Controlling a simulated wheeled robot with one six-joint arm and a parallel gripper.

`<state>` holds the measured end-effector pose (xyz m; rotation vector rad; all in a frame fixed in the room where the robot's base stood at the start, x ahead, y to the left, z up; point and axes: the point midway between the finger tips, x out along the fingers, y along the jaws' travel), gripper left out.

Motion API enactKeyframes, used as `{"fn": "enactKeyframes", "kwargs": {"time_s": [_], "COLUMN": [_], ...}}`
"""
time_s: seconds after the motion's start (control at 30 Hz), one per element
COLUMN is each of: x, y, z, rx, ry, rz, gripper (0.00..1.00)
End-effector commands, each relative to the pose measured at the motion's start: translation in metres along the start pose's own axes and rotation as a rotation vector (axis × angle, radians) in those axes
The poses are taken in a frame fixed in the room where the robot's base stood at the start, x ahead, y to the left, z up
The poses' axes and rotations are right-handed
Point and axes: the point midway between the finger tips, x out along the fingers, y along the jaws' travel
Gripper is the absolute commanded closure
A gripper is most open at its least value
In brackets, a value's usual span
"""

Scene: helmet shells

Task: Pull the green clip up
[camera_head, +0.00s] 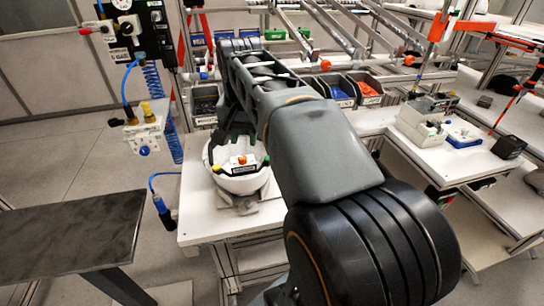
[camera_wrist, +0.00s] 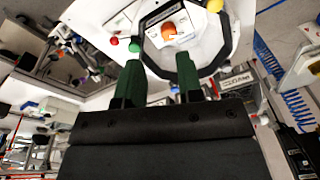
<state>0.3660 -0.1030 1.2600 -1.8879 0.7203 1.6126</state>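A white helmet shell (camera_head: 240,182) with a dark inner frame sits on a stand on the white table. It also shows in the wrist view (camera_wrist: 190,45), with an orange knob (camera_wrist: 168,31) and a yellow clip (camera_wrist: 214,5). A small green piece (camera_wrist: 134,47), which looks like the green clip, is near a red knob (camera_wrist: 114,41) at the rim. My gripper (camera_wrist: 159,63) is open, its two dark green fingers apart with nothing visible between them. The left fingertip is just below the green piece; I cannot tell whether they touch. In the head view my arm partly hides the gripper above the shell.
Parts bins (camera_head: 345,90) stand behind my arm. A tool panel (camera_head: 125,25) with a blue coiled hose is at the left. A dark bench (camera_head: 75,235) is at the lower left. The white table (camera_head: 200,215) has bare room in front and left of the shell.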

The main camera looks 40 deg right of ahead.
Motion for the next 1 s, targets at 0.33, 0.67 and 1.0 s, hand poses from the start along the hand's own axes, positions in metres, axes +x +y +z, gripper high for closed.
{"fn": "enactKeyframes", "kwargs": {"time_s": [0.33, 0.67, 1.0], "x": [-0.029, 0.013, 0.072], "y": [0.043, 0.05, 0.053], "z": [-0.06, -0.057, -0.048], "rx": [0.413, 0.448, 0.445], "ry": [-0.106, -0.118, -0.117], "rz": [0.086, 0.095, 0.094], "gripper": [0.66, 0.66, 0.66]}}
